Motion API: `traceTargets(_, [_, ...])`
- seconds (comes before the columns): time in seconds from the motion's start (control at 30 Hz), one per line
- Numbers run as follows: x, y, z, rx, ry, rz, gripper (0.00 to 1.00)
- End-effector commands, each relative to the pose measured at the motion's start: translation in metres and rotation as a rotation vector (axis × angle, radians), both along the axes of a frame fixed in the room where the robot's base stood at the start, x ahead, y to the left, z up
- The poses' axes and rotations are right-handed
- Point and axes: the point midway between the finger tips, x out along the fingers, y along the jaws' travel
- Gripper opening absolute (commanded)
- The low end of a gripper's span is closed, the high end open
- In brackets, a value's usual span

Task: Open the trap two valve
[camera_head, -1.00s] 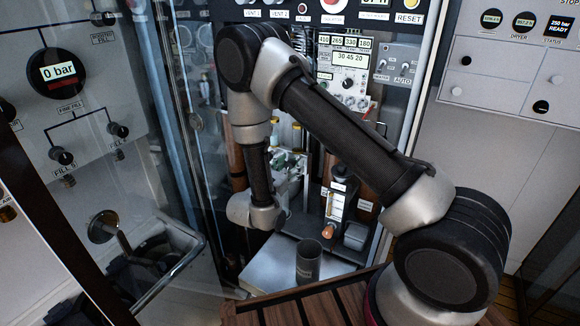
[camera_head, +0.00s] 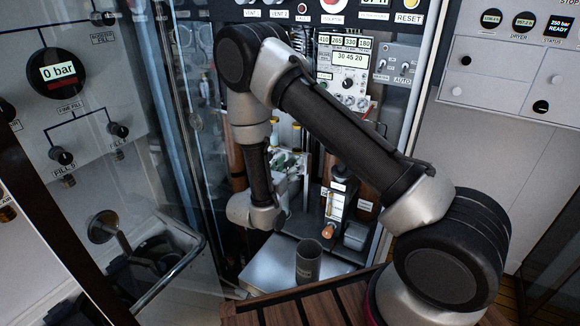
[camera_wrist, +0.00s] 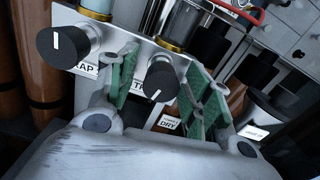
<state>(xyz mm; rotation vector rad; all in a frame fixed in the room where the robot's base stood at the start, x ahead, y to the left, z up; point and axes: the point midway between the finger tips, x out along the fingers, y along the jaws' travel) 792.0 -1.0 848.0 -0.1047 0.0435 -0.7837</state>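Two black round knobs with white pointer lines show in the wrist view on a pale metal panel. My gripper (camera_wrist: 161,76) is open, with one green finger on each side of the right knob. I cannot tell whether the fingers touch it. In the head view my gripper (camera_head: 285,162) is small and partly hidden, by the panel inside the cabinet.
Glass tubes with brass collars (camera_wrist: 174,44) rise above the knobs. A "DRY" label (camera_wrist: 168,122) is below. Brown cylinders (camera_wrist: 45,55) stand at left, and a red handle (camera_wrist: 237,12) is at upper right. A dark cup (camera_head: 308,262) stands on the cabinet floor.

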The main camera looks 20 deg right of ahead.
Motion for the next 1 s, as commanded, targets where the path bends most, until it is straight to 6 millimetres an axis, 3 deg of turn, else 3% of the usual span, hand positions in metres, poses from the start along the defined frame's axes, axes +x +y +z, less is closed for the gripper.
traceTargets(0.37, [-0.008, 0.009, 0.000, 0.000, 0.000, 0.003, 0.51])
traceTargets(0.73, [-0.063, 0.065, 0.000, 0.000, 0.000, 0.006, 0.51])
traceTargets(1.0, [-0.084, 0.084, 0.000, 0.000, 0.000, 0.001, 0.51])
